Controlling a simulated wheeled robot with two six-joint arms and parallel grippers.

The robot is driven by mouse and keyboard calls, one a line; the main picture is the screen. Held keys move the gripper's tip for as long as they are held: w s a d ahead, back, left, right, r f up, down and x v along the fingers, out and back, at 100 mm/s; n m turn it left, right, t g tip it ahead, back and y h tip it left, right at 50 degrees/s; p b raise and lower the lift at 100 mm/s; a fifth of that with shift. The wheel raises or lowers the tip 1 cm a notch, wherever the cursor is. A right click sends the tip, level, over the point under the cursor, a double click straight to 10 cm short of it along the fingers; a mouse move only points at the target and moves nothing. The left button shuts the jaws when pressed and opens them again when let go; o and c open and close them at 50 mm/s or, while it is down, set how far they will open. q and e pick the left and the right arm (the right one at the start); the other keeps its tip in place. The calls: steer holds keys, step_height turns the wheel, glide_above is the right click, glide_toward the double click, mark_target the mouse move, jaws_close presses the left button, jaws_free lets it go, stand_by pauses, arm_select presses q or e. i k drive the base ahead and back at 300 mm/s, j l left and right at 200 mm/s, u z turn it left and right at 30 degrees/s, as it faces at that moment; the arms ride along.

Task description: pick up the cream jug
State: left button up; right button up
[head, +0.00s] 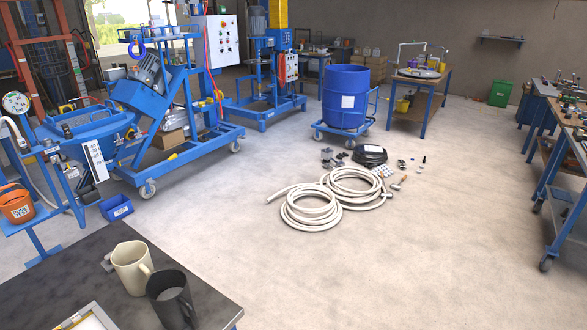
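The cream jug (131,268) stands upright on the dark tabletop (60,268) at the lower left of the head view. Its handle is on its right side, toward the grey jug. The dark grey jug (172,300) stands just in front and to the right of it, close by, and may overlap part of it. Neither of my grippers shows in the head view.
A pale-framed tray (88,318) lies at the table's near edge. A small grey object (107,262) sits beside the cream jug. An orange bucket (17,206) stands on a blue stand at left. White hose coils (311,208) lie on the floor; floor right of the table is clear.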

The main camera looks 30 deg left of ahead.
mark_target(132, 262)
steer(key=i+u, duration=0.3)
steer(key=i, duration=0.15)
steer(key=i+l+u, duration=0.3)
steer(key=i, duration=0.15)
steer(key=i+l+u, duration=0.15)
steer(key=i+u, duration=0.15)
steer(key=i, duration=0.15)
steer(key=i+u, duration=0.2)
steer(key=u, duration=0.25)
steer(key=i+l+u, duration=0.1)
steer(key=u, duration=0.35)
steer(key=i+l+u, duration=0.2)
steer(key=u, duration=0.25)
steer(key=i+l+u, duration=0.1)
steer(key=u, duration=0.35)
steer(key=l, duration=0.1)
